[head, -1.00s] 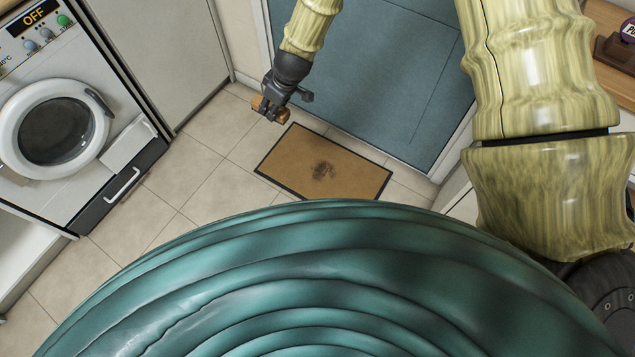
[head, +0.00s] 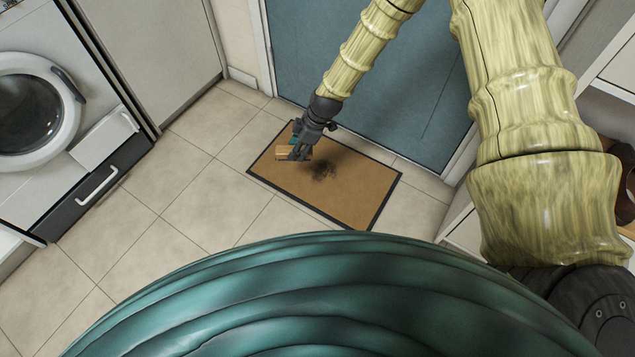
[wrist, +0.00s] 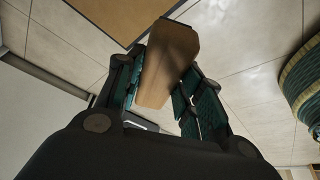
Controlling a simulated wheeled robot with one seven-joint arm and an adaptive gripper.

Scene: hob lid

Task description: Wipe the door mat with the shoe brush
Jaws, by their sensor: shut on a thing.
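The door mat (head: 350,196) is tan with a dark border and lies on the floor in front of the blue door. A dark smudge (head: 322,169) is near its middle. My gripper (head: 299,150) is shut on the shoe brush (head: 287,155), over the mat's far left part in the head view. In the wrist view the brush is a light wooden block (wrist: 168,62) between the fingers (wrist: 165,90), with the mat (wrist: 108,15) beyond it. Its bristles are hidden. I cannot tell whether the brush touches the mat.
A washing machine (head: 60,130) stands at the left beside a tall grey cabinet (head: 150,55). The blue door (head: 310,50) is behind the mat. Tiled floor (head: 190,185) left of the mat is clear. A shelf unit (head: 610,70) is at the right.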

